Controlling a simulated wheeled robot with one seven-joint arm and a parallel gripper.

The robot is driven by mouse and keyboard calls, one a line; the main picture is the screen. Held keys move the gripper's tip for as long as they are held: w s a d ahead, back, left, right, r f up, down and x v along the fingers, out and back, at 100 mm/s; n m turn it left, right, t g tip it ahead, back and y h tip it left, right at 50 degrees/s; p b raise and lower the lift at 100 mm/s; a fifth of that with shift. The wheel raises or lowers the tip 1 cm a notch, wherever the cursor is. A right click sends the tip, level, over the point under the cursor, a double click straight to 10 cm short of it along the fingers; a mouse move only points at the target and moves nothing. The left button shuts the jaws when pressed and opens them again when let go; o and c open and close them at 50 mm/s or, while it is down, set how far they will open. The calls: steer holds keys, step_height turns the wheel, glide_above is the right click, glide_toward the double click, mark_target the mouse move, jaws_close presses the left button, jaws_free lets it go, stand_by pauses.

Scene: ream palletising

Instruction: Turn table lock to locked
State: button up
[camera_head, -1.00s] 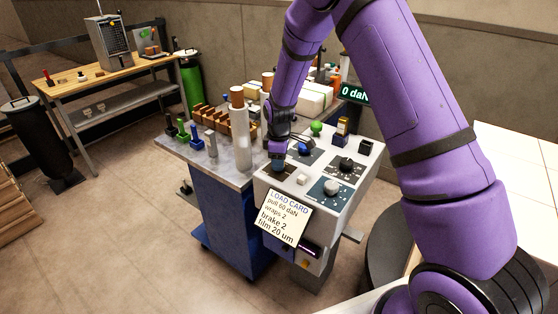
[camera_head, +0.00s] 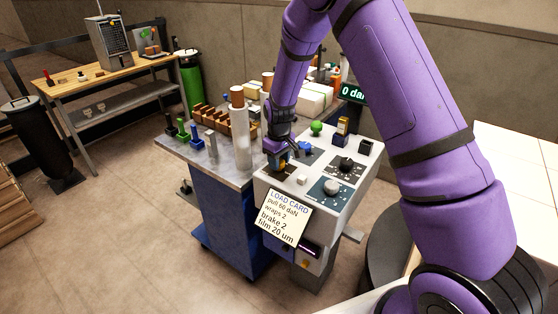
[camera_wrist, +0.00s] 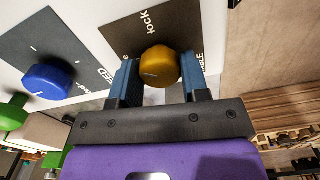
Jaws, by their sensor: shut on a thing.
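The table lock is a round yellow-orange knob (camera_wrist: 160,66) with a pale mark on its face. It sits on a dark plate (camera_wrist: 122,36), with "lock" and a partly hidden "TABLE" lettered around it. In the wrist view my gripper's blue fingers stand on either side of the knob, shut on it. In the head view my gripper (camera_head: 278,162) is at the left corner of the grey control panel (camera_head: 300,192), where a bit of the yellow knob shows. The fingers hide part of the lettering, so I cannot read the knob's setting for sure.
A blue knob (camera_wrist: 48,80) on its own plate and a green button (camera_head: 316,128) are close by. A black knob (camera_head: 346,164) and a pale dial (camera_head: 331,187) sit further right. A load card (camera_head: 283,217) hangs in front. A white film roll (camera_head: 241,135) stands to the left.

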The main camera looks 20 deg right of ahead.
steer(key=m, duration=0.5)
steer(key=shift+m, duration=0.3)
steer(key=m, duration=0.5)
steer(key=shift+m, duration=0.3)
steer(key=o, duration=0.9)
steer(key=shift+o, duration=0.2)
steer(key=shift+r, duration=0.1)
step_height(320, 180, up, 11)
steer(key=shift+f, duration=0.2)
